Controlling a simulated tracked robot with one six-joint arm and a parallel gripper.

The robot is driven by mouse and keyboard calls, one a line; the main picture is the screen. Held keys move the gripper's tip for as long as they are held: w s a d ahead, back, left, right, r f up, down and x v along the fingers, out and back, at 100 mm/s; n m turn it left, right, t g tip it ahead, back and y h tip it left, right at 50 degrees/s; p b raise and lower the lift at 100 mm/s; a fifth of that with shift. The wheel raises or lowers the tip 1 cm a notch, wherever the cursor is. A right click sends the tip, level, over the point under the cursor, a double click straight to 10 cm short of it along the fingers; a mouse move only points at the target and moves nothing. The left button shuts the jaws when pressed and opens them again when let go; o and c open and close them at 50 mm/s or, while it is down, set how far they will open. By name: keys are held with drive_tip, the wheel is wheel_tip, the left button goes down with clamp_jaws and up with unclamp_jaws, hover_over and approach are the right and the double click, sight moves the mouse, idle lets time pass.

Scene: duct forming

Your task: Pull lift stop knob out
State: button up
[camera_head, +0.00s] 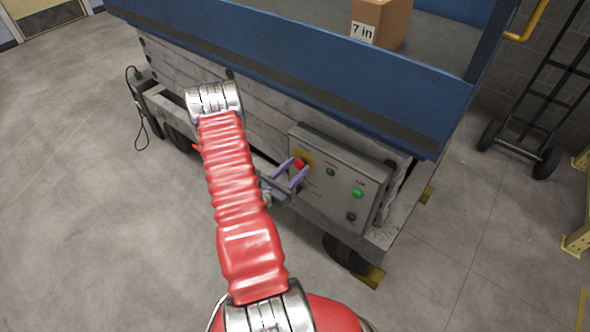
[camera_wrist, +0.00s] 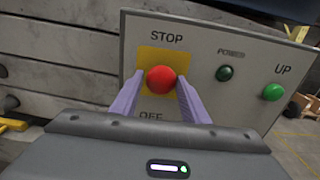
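The lift stop knob (camera_wrist: 160,79) is a round red knob on a yellow square plate, with STOP written above it and OFF partly hidden below. It also shows in the head view (camera_head: 299,164) on the grey control panel (camera_head: 338,158). My gripper (camera_wrist: 155,85) has two purple fingers, one to the left and one to the right of the knob. The fingers are apart, with narrow gaps seen between them and the knob. Whether the fingertips reach past the knob's edge is hard to tell.
The panel also has a dark green POWER light (camera_wrist: 226,73) and a bright green UP button (camera_wrist: 273,92). The panel is on a lift with a blue top (camera_head: 300,45) carrying a cardboard box (camera_head: 385,22). A hand truck (camera_head: 545,90) stands at right; the floor at left is clear.

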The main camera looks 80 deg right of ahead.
clamp_jaws()
drive_tip(key=shift+v, duration=0.8)
drive_tip(key=shift+w, duration=0.15)
drive_tip(key=shift+o, duration=2.2)
unclamp_jaws()
drive_tip(key=v, duration=1.3)
drive_tip(key=shift+a, duration=0.35)
drive_tip(key=shift+w, duration=0.1)
